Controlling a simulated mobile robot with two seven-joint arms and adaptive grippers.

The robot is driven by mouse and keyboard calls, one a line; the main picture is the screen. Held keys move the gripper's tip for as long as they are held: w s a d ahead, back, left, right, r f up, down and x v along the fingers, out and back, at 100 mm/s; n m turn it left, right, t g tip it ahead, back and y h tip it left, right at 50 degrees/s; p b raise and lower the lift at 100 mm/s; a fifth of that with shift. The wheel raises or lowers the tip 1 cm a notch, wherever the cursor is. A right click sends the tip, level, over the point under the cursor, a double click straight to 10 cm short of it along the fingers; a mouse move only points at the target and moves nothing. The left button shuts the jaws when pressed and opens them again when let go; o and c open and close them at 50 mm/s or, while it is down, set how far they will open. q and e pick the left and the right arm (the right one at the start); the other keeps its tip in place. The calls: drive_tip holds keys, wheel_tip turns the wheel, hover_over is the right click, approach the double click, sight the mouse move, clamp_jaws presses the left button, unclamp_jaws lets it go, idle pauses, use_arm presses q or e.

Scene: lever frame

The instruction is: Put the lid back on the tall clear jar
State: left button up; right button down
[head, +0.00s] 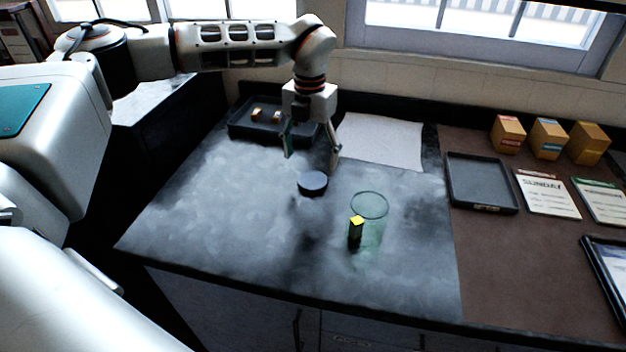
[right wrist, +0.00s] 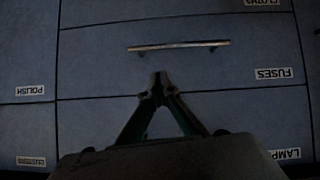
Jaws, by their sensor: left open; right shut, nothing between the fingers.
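The tall clear jar (head: 372,236) stands upright on the grey counter, its greenish round rim open at the top. A dark round lid (head: 312,184) lies flat on the counter, left of and behind the jar, apart from it. My left gripper (head: 312,157) points down above the lid, fingers spread and empty. It looks apart from the lid, though the exact height is hard to tell. My right gripper (right wrist: 160,88) shows only in the right wrist view, fingertips together with nothing between them, in front of drawers.
A dark yellow-topped block (head: 356,231) overlaps the jar's left side; I cannot tell if it is inside. A black tray (head: 244,132) with small blocks stands behind my left gripper. An empty tray (head: 482,183), cards and boxes (head: 547,139) are at right. The left counter is clear.

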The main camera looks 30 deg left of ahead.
sight(312, 180)
use_arm(q)
drive_tip(key=shift+f, duration=0.6)
drive_tip(key=shift+f, duration=0.1)
drive_tip(key=shift+d+f+p, duration=0.15)
drive_tip(key=shift+f, duration=1.1)
drive_tip(key=shift+d+f+p, duration=0.1)
drive_tip(key=shift+f+p, duration=0.05)
drive_tip(key=shift+f, duration=1.1)
drive_tip(key=c, duration=0.9)
